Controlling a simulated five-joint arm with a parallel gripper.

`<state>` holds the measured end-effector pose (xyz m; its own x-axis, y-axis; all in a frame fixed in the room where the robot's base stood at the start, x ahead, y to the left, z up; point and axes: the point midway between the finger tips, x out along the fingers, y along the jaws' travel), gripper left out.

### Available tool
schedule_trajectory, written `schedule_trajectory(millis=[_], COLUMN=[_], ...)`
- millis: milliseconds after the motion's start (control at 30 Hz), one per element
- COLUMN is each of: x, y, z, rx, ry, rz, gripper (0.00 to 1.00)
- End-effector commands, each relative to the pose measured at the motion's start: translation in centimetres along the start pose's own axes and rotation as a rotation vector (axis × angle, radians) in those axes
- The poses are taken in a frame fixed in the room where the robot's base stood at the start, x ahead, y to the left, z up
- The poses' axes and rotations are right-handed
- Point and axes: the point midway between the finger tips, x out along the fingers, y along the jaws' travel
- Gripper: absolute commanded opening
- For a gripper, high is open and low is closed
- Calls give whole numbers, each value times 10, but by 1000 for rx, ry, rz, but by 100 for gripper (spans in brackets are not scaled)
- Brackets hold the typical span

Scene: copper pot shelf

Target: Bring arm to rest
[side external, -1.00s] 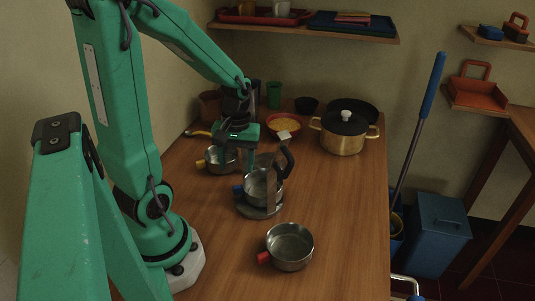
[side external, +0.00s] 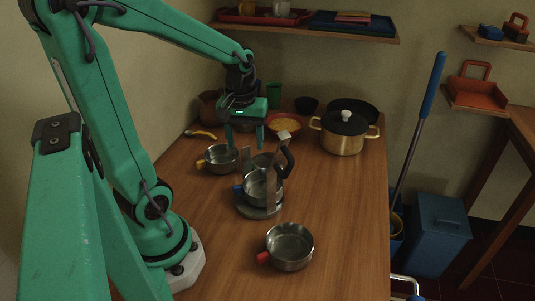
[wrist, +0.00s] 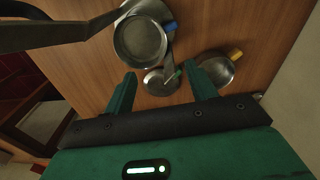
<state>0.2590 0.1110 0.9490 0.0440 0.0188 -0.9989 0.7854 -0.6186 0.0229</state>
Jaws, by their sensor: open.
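My gripper (side external: 246,140) is open and empty, raised above the table behind the middle pot. Its two green fingers also show apart in the wrist view (wrist: 163,91). A small steel pot with a blue handle (side external: 257,186) sits on a round grey stand (side external: 262,211) with an upright bracket and a dark handle. A pot with a yellow handle (side external: 221,160) stands on the table to the left of my gripper. A pot with a red handle (side external: 291,247) stands near the front.
A brass pot with a black lid (side external: 343,134) stands at the back right. A wall shelf (side external: 305,29) with trays hangs above the table's back. The table's (side external: 345,205) right front is clear.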

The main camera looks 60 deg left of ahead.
Motion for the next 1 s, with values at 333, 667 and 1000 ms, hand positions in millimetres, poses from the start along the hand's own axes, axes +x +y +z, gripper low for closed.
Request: schedule_trajectory(millis=[333, 667, 1000], x=[-80, -136, -91], y=[49, 66, 46], z=[26, 75, 105], rx=[244, 526, 860], ry=[230, 413, 421], rz=[159, 303, 235], gripper=[56, 56, 56])
